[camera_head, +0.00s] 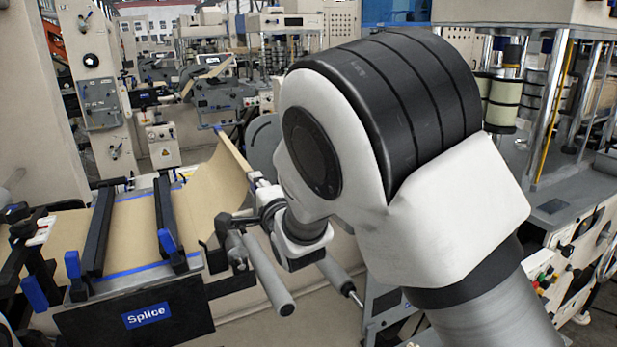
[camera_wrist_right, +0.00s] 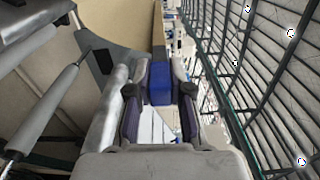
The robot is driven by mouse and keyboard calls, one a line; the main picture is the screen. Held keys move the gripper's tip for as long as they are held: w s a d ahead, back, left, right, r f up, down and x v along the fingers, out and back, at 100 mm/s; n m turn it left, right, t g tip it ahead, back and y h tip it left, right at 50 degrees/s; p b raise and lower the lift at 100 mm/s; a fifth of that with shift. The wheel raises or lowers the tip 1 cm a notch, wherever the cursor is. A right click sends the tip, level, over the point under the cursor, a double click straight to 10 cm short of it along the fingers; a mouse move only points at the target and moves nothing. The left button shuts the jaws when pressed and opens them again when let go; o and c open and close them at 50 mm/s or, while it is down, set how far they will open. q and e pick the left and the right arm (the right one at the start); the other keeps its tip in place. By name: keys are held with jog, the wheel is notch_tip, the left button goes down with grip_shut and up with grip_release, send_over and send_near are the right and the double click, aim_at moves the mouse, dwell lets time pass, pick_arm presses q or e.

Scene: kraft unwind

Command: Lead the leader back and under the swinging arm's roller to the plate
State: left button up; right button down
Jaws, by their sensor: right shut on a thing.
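My right gripper (camera_head: 262,195) is at the sheet's right side, partly hidden by my arm. In the right wrist view, my right gripper (camera_wrist_right: 160,108) is shut on the blue end of the leader (camera_wrist_right: 159,82), and the tan sheet (camera_wrist_right: 125,18) extends beyond. The grey roller (camera_head: 268,275) lies below my gripper in the head view. The splice plate (camera_head: 130,262) is at lower left, under two black bars. My left gripper is not seen.
A black panel labelled Splice (camera_head: 100,325) fronts the plate. A second thin roller (camera_head: 340,280) lies right of the first. Grey rollers also show at left in the right wrist view (camera_wrist_right: 45,110). A grid-like structure (camera_wrist_right: 270,70) fills that view's right side.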

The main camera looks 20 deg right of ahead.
jog(key=shift+a+f, duration=0.1)
jog(key=shift+a, duration=0.45)
jog(key=shift+s+d+y+b, duration=0.2)
jog(key=shift+s+y+b, duration=0.15)
jog(key=shift+s, duration=0.35)
